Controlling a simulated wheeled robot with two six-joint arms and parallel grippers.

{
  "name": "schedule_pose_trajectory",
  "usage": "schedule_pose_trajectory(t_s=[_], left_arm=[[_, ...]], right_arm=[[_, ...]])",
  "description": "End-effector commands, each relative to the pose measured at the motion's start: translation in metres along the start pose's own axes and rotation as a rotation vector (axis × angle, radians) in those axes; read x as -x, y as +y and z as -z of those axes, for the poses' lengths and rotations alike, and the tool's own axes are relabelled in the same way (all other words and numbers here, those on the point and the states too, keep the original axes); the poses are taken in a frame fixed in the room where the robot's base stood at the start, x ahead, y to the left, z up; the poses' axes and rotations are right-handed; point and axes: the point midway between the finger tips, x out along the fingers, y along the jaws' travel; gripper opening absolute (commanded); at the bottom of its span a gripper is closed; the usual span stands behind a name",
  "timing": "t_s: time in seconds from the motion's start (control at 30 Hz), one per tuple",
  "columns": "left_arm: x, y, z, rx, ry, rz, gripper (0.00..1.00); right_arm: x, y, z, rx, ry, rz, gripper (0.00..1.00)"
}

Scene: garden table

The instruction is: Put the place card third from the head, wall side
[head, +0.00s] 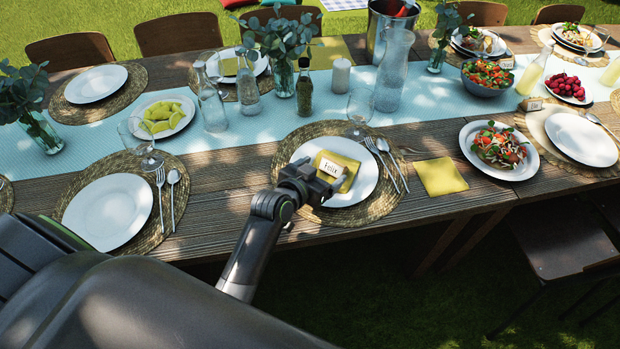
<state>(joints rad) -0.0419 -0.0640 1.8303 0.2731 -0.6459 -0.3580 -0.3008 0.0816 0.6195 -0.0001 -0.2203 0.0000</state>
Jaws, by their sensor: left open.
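The place card (331,168), white and lettered "Felix", shows at a folded yellow napkin (346,160) on a white plate (366,183) at the middle near-side setting. That plate rests on a round woven mat (284,155). My left gripper (322,187) is open and reaches over the plate's near left edge, close to the card's lower side. The fingers overlap the card's lower edge in the picture; I cannot tell whether they touch it. My right gripper is not in view.
Forks and a spoon (385,163) lie right of the plate. A wine glass (360,104), pepper bottle (304,88) and glass carafe (393,70) stand behind it. A yellow napkin (440,176) and salad plate (499,149) lie right. Bare wood (222,190) shows left of the mat.

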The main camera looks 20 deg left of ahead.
Motion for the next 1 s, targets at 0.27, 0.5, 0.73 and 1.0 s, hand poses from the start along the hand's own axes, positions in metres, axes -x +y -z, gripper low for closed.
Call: schedule_pose_trajectory(t_s=[0.27,0.5,0.73,1.0], left_arm=[[0.041,0.000,-0.001,0.001,0.000,0.000,0.85],[0.053,0.000,0.000,0.000,-0.001,-0.001,0.85],[0.054,0.000,0.000,0.000,-0.001,-0.001,0.85],[0.054,0.000,0.000,0.000,-0.001,-0.001,0.85]], right_arm=[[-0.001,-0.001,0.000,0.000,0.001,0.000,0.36],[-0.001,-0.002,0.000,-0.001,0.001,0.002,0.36],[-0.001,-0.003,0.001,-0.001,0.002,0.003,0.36],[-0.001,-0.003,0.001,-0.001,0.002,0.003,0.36]])
